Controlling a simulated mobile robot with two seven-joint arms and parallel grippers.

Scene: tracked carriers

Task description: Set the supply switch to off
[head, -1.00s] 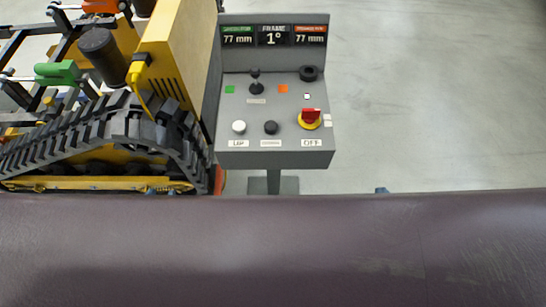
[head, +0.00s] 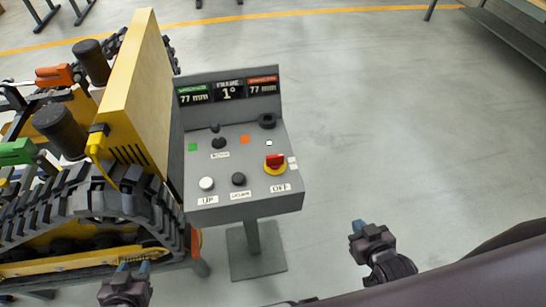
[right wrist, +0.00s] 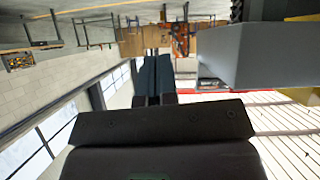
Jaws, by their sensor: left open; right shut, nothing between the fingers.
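The supply switch (head: 275,164) is a red handle on a round yellow base, at the front right of the grey control console (head: 245,209). A label reading OFF (head: 280,188) is just below it; the handle's exact setting is hard to tell. My right gripper (head: 357,229) is shut and empty, right of and lower in the picture than the console, apart from it. In the right wrist view its closed fingers (right wrist: 153,75) point ahead, with a grey box-like body, likely the console (right wrist: 280,55), to their right. My left gripper (head: 133,267) is open and empty at the lower left, near the tracks.
The console has a white UP button (head: 206,183), a black button (head: 238,179), a small joystick (head: 218,142), a black knob (head: 267,121) and a display (head: 229,91). A yellow tracked carrier (head: 130,90) stands close at its left. The floor (head: 400,130) to the right is open.

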